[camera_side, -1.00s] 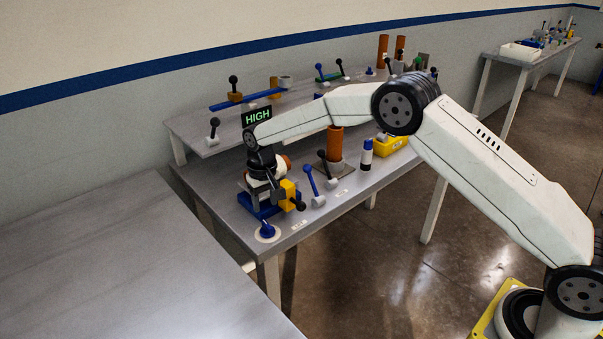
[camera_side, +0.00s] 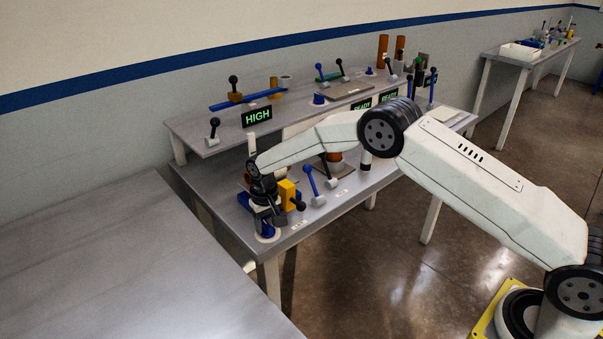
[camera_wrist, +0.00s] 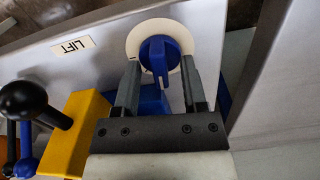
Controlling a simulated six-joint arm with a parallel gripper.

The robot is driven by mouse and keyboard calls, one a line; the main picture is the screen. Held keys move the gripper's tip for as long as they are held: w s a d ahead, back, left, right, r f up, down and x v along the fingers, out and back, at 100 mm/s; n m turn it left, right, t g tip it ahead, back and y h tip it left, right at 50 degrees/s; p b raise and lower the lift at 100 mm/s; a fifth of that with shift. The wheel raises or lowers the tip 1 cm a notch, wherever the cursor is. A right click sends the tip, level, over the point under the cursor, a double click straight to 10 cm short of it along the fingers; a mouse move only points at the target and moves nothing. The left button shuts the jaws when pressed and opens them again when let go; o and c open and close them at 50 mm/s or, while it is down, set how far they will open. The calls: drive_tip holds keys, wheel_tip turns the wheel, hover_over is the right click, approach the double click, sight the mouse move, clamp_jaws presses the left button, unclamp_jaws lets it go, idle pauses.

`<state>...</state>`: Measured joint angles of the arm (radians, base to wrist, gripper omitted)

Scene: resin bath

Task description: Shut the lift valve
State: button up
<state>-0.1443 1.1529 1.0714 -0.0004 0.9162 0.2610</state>
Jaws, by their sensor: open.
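The lift valve (camera_wrist: 158,52) is a blue knob on a round cream disc, beside a label reading LIFT (camera_wrist: 73,46) in the wrist view. In the side view only the edge of its disc (camera_side: 268,238) shows at the bench's front left corner, the knob being hidden by my gripper. My gripper (camera_wrist: 160,72) is open in the wrist view. Its two fingers reach toward the knob, one on each side of its lower part. I cannot tell whether they touch it. In the side view my gripper (camera_side: 266,222) points down over the valve.
A yellow block (camera_side: 287,190) with a black-knobbed lever stands close beside my gripper. A blue-handled lever (camera_side: 312,182) stands to its right. A sign reading HIGH (camera_side: 257,117) is on the shelf behind. The grey table (camera_side: 130,265) at left is bare.

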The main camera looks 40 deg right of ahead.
sight(267, 224)
clamp_jaws()
drive_tip(key=shift+n, duration=0.8)
unclamp_jaws()
drive_tip(key=shift+r, duration=0.1)
drive_tip(key=shift+r, duration=3.85)
